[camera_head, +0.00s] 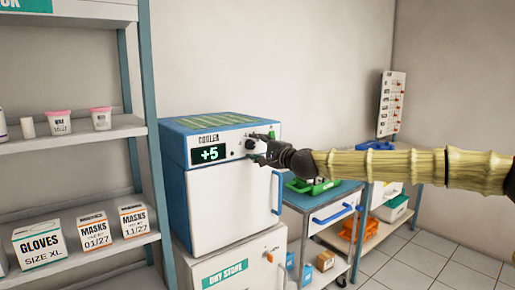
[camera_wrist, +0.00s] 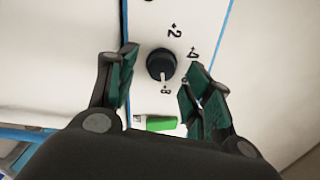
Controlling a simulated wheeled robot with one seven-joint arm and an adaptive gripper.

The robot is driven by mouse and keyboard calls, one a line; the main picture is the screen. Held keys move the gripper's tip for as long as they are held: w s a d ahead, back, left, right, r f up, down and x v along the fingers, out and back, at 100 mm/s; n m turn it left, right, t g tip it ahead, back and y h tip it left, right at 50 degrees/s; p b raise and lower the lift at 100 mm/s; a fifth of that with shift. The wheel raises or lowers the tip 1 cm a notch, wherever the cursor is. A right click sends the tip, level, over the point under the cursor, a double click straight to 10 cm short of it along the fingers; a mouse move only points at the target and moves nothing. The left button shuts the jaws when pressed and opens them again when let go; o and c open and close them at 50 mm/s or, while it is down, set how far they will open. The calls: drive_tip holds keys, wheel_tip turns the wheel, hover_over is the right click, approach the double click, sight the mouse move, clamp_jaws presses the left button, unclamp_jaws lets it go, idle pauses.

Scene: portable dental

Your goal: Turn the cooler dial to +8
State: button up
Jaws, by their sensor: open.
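The cooler (camera_head: 230,210) is a white box with a blue top, and its display (camera_head: 209,154) reads +5. Its dark round dial (camera_wrist: 160,63) shows in the wrist view, with a white pointer mark on the lower side of the picture. Printed labels +2 and +4 are clear; a small label below the dial looks like 8. My gripper (camera_head: 261,147) is at the cooler's front panel. In the wrist view my gripper's (camera_wrist: 160,68) fingers are open, one on each side of the dial, with visible gaps. In the head view my gripper partly hides the dial.
A green and white part (camera_wrist: 157,123) sits on the panel near the dial. The cooler stands on a dry store cabinet (camera_head: 228,275). A shelf (camera_head: 90,136) with cups and boxes is at left. A blue-topped cart (camera_head: 330,194) with a green item is at right.

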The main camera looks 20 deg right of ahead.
drive_tip(key=v, duration=1.1)
drive_tip(key=shift+s, duration=0.25)
